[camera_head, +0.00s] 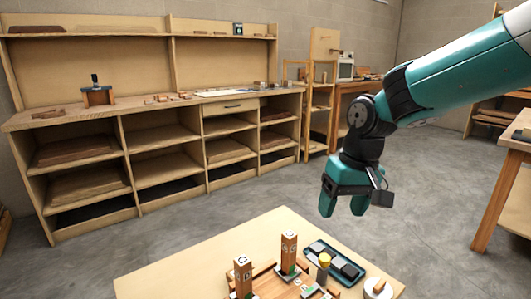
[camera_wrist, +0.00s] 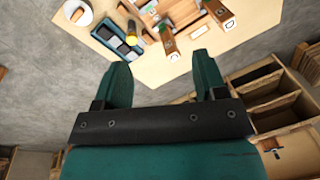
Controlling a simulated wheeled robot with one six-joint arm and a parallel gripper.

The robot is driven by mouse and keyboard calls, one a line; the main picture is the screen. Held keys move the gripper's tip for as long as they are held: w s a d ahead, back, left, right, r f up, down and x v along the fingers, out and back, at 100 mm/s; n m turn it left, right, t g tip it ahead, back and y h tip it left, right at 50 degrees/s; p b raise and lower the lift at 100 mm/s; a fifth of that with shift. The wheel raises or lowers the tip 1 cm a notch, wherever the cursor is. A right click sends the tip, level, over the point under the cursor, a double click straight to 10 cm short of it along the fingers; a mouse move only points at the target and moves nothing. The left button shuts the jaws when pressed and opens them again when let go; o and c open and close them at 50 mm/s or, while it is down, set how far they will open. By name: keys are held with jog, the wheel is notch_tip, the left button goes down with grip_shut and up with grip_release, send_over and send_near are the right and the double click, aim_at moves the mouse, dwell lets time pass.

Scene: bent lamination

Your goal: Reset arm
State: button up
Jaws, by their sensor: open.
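My gripper (camera_head: 343,205) is teal and black and hangs from my arm with its fingers pointing down. It is above and behind the far right edge of the light wooden table (camera_head: 180,265). In the wrist view my gripper (camera_wrist: 160,82) shows two teal fingers spread apart with nothing between them. The fingers touch nothing.
A shelf unit (camera_head: 160,150) lines the back wall. Another bench (camera_head: 500,190) stands at right. Grey floor between is clear.

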jog(key=s+a+r+n+y, duration=0.15)
jog(key=s+n, duration=0.35)
jog(key=s, duration=1.8)
notch_tip(320, 180, up, 16)
jog(key=p, duration=1.5)
jog(key=shift+d+m+y, duration=0.2)
jog(key=shift+m+y, duration=0.1)
jog(key=shift+y, duration=0.15)
jog(key=shift+s+f, duration=0.1)
